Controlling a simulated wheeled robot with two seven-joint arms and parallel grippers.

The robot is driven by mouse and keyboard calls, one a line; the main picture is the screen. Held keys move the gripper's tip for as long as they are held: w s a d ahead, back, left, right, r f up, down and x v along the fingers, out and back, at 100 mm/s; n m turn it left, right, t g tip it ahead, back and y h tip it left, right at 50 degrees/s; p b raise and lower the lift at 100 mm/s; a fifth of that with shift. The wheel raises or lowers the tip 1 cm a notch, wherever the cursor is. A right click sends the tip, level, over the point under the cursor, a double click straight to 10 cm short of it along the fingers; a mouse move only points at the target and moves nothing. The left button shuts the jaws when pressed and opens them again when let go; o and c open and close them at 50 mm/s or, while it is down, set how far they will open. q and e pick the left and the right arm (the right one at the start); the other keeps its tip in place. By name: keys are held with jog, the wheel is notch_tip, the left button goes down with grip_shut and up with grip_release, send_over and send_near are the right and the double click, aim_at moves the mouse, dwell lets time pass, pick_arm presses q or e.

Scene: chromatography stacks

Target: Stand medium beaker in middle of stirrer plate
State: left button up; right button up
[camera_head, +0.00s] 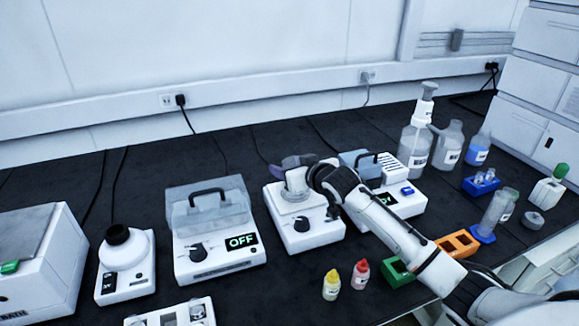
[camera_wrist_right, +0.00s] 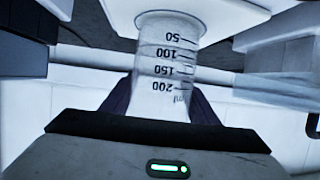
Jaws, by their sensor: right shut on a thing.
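The medium beaker (camera_head: 297,184) is clear glass, upright, over the white top of the stirrer plate (camera_head: 305,238). My right gripper (camera_head: 299,169) is shut on it from the right and above, partly hiding it. In the right wrist view the beaker (camera_wrist_right: 166,65) appears inverted, with its printed scale between the dark fingers of my gripper (camera_wrist_right: 163,100). Its base is at or very close to the white plate surface; I cannot tell whether it touches. My left gripper is not in view.
A lidded device reading OFF (camera_head: 212,230) stands left of the stirrer. Another device (camera_head: 402,204) stands close on its right, behind my forearm. Yellow (camera_head: 332,284) and red (camera_head: 361,274) dropper bottles stand in front. Large bottles (camera_head: 416,148) stand at the back right.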

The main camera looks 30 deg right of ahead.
jog(key=o, duration=1.1)
jog(key=shift+f, duration=0.1)
jog(key=shift+o, duration=0.2)
jog(key=v, duration=1.2)
jog(key=shift+p, duration=0.4)
